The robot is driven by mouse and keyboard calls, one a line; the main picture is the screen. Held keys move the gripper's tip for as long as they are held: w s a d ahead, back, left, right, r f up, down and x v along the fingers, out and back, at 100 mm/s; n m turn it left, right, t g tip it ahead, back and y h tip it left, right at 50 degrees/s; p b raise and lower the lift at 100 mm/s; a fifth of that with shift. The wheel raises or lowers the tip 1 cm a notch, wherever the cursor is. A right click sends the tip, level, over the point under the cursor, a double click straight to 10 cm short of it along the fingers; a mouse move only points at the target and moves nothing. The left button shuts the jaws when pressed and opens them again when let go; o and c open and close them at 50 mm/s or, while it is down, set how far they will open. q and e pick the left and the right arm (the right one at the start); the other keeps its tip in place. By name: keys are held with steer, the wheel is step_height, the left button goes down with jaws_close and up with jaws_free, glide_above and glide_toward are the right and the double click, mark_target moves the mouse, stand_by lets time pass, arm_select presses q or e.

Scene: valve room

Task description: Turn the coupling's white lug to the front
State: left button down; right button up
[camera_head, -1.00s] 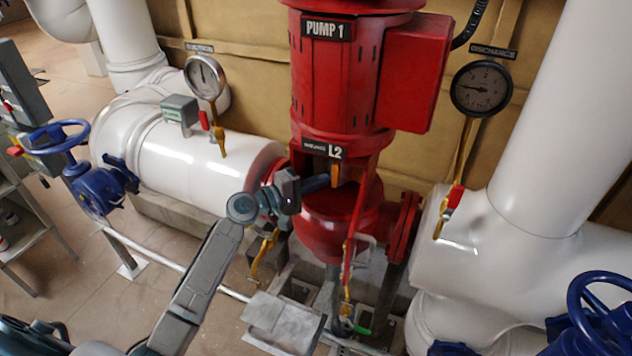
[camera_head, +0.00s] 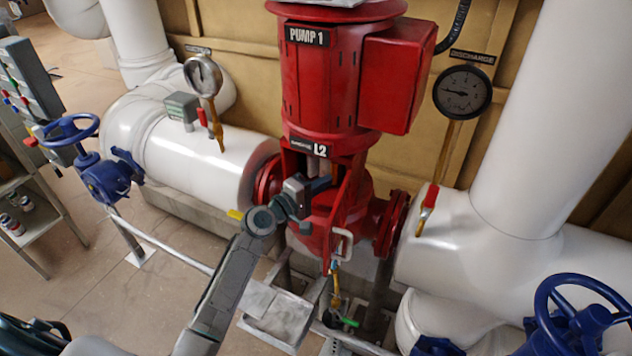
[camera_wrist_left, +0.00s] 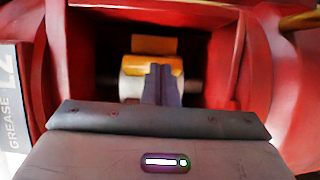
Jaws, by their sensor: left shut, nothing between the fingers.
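The coupling (camera_wrist_left: 130,88) sits in the dark window of the red pump. In the left wrist view it shows an orange block (camera_wrist_left: 153,45) on top and a pale, whitish body with an orange band below. I cannot tell for certain which part is the white lug. My left gripper (camera_head: 318,185) reaches into the window under the L2 plate, fingers shut and empty. In the left wrist view its fingertips (camera_wrist_left: 160,78) are in front of the coupling's middle and cover part of it; I cannot tell whether they touch. My right gripper is not in view.
The red pump frame (camera_wrist_left: 258,75) closes in the window on both sides. A white handle (camera_head: 343,245) and a grey tray (camera_head: 275,315) are below the window. White pipes, blue valve wheels (camera_head: 580,305) and a discharge gauge (camera_head: 462,92) stand around the pump.

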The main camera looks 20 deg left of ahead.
mark_target(335, 184)
arm_select(q)
steer(key=shift+w+d+f, duration=0.1)
steer(key=shift+w+d, duration=0.05)
steer(key=shift+d, duration=0.6)
steer(key=shift+w+d, duration=0.15)
steer(key=shift+d, duration=0.3)
steer(key=shift+w+d, duration=0.1)
steer(key=shift+d, duration=0.2)
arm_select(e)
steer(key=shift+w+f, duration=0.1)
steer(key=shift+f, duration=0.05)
